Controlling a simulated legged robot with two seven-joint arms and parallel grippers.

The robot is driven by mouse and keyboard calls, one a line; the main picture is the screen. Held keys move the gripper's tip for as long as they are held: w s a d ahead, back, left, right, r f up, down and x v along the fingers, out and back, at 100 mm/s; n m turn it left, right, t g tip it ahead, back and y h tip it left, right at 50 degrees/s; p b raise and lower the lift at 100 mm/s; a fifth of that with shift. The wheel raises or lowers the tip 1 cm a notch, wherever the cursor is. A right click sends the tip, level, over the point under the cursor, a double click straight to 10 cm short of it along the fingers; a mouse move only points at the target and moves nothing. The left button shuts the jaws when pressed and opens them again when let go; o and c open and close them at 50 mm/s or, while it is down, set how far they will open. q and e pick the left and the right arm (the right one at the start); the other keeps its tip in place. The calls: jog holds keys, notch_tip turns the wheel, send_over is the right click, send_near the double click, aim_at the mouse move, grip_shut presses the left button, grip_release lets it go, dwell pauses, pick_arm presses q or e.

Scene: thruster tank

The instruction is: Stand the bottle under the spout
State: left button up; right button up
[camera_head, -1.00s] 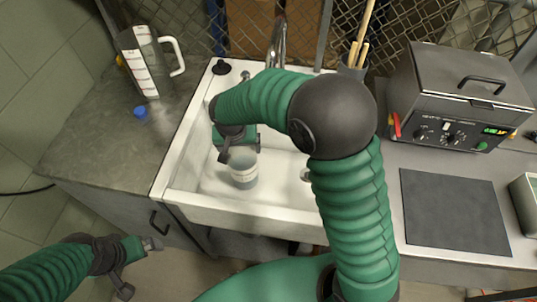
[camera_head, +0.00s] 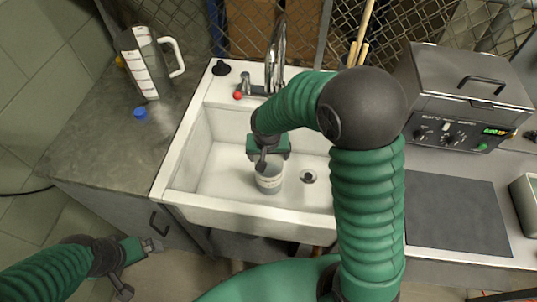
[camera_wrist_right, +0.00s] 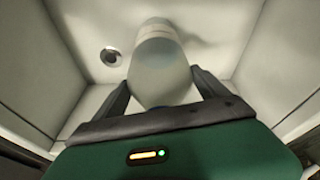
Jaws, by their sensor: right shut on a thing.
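The bottle (camera_head: 268,181) is a pale, translucent container with a white band, inside the white sink (camera_head: 215,185), left of the drain. My right gripper (camera_head: 265,163) is shut on it from above. In the right wrist view the bottle (camera_wrist_right: 160,68) sits between the two dark fingers. I cannot tell whether its base touches the sink floor. The spout (camera_head: 278,50) is a chrome gooseneck tap at the back of the sink, and the bottle is in front of it. My left gripper (camera_head: 150,245) is in front of the left cabinet, too small to read.
A measuring jug (camera_head: 147,65) and a blue cap (camera_head: 140,113) stand on the left counter. A black stopper (camera_head: 221,68) and a red knob (camera_head: 238,95) are by the tap. A grey heated bath (camera_head: 470,85) and a dark mat (camera_head: 455,213) are at right.

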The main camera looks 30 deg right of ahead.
jog(key=o, duration=2)
jog(key=shift+c, duration=0.2)
jog(key=p+v, duration=0.2)
jog(key=v, duration=1)
